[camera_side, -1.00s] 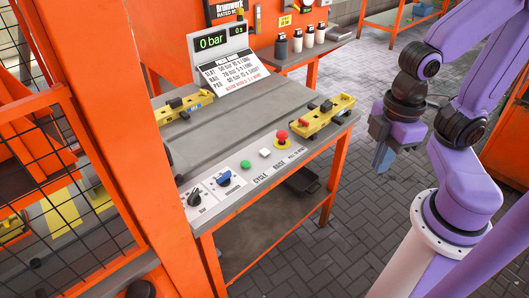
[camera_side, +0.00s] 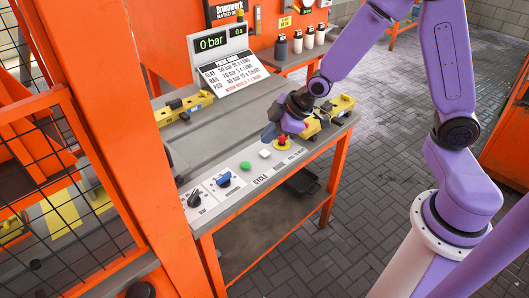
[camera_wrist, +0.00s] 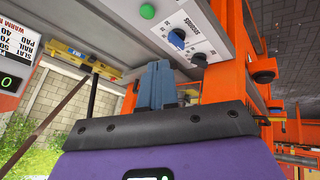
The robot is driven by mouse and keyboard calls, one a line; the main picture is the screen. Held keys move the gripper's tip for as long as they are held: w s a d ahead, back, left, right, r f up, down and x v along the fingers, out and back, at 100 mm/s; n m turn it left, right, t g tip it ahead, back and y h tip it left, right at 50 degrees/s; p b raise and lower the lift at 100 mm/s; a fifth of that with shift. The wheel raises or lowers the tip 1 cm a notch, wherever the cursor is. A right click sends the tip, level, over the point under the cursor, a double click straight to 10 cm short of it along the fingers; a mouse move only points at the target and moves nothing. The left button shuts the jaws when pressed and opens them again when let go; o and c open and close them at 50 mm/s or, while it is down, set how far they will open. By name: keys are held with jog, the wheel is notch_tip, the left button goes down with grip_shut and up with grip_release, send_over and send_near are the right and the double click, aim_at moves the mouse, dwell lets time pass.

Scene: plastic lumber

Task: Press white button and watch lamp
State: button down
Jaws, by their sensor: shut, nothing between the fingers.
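The small square white button (camera_side: 265,153) sits on the sloped front panel of the press bench, between the green button and the red one. My gripper (camera_side: 269,134) is in the air above the panel, just behind the white button in the side view and apart from it as far as I can tell. Its blue-grey fingers are together, empty, in the wrist view (camera_wrist: 154,85). The white button does not show in the wrist view. A small yellowish fitting (camera_side: 239,14) on top of the display may be the lamp; I cannot tell whether it is lit.
A green button (camera_side: 245,166), a blue knob (camera_side: 224,179), a black knob (camera_side: 194,198) and a red mushroom button (camera_side: 281,142) share the panel. Yellow clamps (camera_side: 184,108) stand on the bench. The display (camera_side: 211,43) reads 0 bar. An orange post (camera_side: 150,150) stands left.

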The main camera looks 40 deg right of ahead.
aim_at(267, 153)
jog(key=w+d+f+t+h, duration=0.1)
jog(key=w+d+f+t, duration=0.2)
jog(key=w+d, duration=0.4)
jog(key=shift+w+d+f, duration=0.25)
jog(key=shift+w+f, duration=0.1)
jog(key=shift+w, duration=0.55)
jog(key=shift+f, duration=0.1)
jog(key=shift+f, duration=4.3)
jog(key=shift+f, duration=0.1)
jog(key=shift+f, duration=0.35)
